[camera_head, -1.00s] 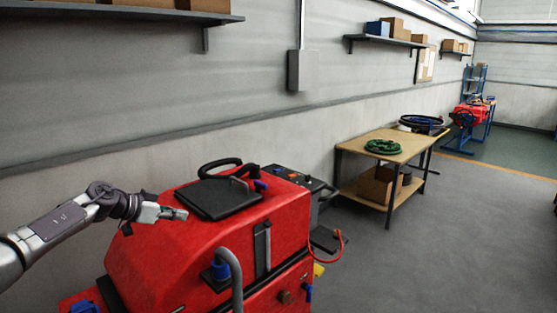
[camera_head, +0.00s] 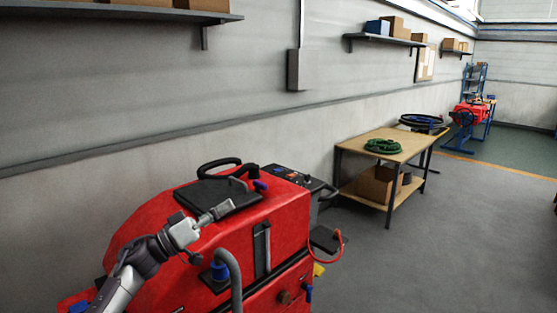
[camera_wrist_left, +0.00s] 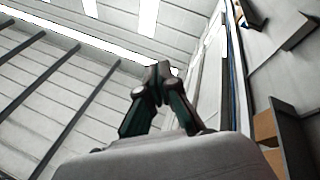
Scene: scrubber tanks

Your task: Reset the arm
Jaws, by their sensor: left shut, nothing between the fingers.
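My left arm comes in from the lower left in the head view. Its gripper (camera_head: 221,210) is shut and empty, in front of the red scrubber machine (camera_head: 160,215) near the edge of its black lid (camera_head: 222,193). I cannot tell whether it touches the machine. In the left wrist view the gripper's two dark fingers (camera_wrist_left: 165,75) come together at the tips, with the ceiling and wall behind them. My right gripper is not in view.
A grey hose (camera_head: 233,270) stands up on the machine's near side. A wooden table (camera_head: 400,143) with a coiled green hose (camera_head: 382,146) is by the wall. Shelves (camera_head: 385,40) hold boxes. The floor (camera_head: 440,230) to the right is clear.

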